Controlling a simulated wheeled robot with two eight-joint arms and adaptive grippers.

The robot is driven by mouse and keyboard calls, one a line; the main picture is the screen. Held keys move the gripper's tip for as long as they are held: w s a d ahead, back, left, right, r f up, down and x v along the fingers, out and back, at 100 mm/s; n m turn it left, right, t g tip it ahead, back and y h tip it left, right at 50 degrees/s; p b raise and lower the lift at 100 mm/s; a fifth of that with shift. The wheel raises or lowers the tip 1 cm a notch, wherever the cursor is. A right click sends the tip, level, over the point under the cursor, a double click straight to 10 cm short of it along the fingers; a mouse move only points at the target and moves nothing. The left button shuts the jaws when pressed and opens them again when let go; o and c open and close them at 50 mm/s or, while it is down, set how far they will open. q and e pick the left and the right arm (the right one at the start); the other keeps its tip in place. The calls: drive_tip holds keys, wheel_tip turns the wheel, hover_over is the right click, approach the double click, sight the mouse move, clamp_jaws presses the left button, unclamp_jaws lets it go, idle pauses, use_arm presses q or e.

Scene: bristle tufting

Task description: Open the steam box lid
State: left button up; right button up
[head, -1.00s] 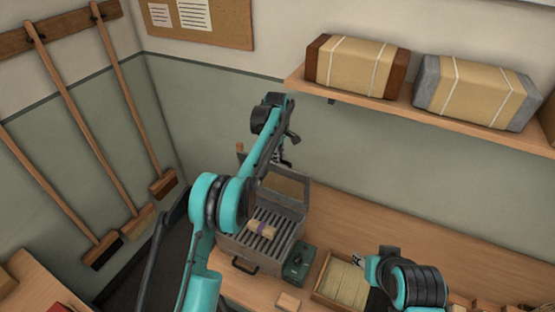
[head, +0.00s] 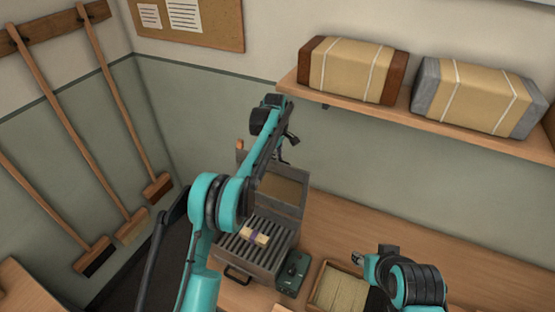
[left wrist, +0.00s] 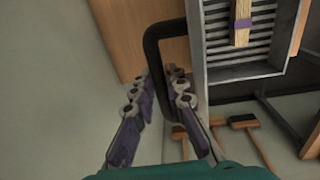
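The grey steam box (head: 267,262) stands on the bench with its slatted top exposed. Its lid (head: 284,188) is raised at the back, tilted up. A pale bundle with a purple band (head: 255,236) lies on the slats; it also shows in the left wrist view (left wrist: 242,24). My right gripper (head: 362,258) is above the bench, away from the box.
A green control unit (head: 293,272) sits right of the box. A tray of pale bristles (head: 340,291) lies beside it, near my right gripper. A shelf (head: 440,122) with two wrapped bundles overhangs the back. Brooms (head: 125,125) hang at left. The bench behind the tray is clear.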

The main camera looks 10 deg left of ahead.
use_arm(q)
drive_tip(key=o, duration=0.4)
drive_tip(key=shift+c, duration=0.2)
wheel_tip(320, 180, up, 12)
drive_tip(key=shift+s+a, duration=0.15)
drive_tip(key=shift+s, duration=0.2)
